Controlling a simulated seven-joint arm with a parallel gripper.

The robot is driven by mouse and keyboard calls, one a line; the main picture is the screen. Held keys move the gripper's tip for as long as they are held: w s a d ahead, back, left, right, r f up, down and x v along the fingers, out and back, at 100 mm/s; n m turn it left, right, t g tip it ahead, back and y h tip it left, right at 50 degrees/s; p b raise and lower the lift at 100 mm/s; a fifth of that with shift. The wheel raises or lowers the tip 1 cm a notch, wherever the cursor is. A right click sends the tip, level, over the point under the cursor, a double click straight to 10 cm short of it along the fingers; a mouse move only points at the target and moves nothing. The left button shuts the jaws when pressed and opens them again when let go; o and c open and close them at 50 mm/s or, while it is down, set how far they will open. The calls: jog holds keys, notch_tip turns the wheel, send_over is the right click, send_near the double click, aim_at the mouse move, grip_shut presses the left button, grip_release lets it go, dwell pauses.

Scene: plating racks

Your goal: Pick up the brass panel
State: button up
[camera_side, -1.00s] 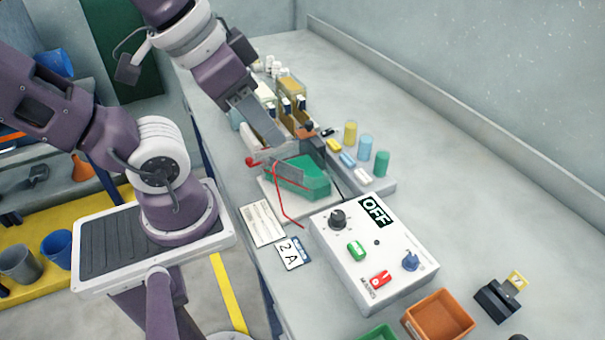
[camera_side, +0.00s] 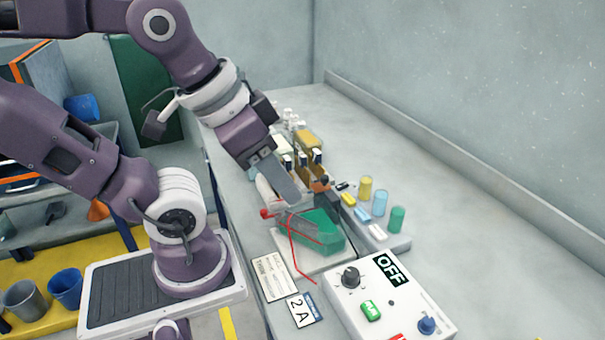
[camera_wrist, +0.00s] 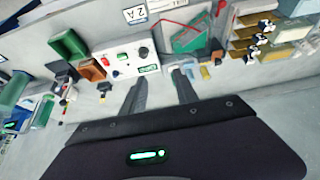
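Several brown to brass-coloured pieces (camera_side: 307,172) stand close together in the row behind my gripper in the side view. Tan and yellow pieces (camera_wrist: 288,53) also show at the upper right of the wrist view. I cannot tell for sure which is the brass panel. My gripper (camera_wrist: 160,88) has its two fingers apart with nothing between them in the wrist view.
A white control box (camera_side: 385,300) reading OFF stands in front of the green tank. Yellow, blue and green cylinders (camera_side: 380,202) stand on a grey tray to the right. The bench's right side (camera_side: 460,220) is clear.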

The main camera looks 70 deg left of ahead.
jog(key=shift+c, duration=1.2)
jog(key=n+g, duration=0.5)
jog(key=n, duration=1.3)
send_over(302, 154)
jog(key=d, duration=0.1)
notch_tip(302, 154, down, 11)
jog(key=shift+r, duration=0.2)
jog(key=shift+g, duration=0.3)
jog(key=f, duration=0.5)
jog(key=a+f, duration=0.1)
jog(key=f, duration=0.1)
jog(key=shift+f, duration=0.35)
grip_shut()
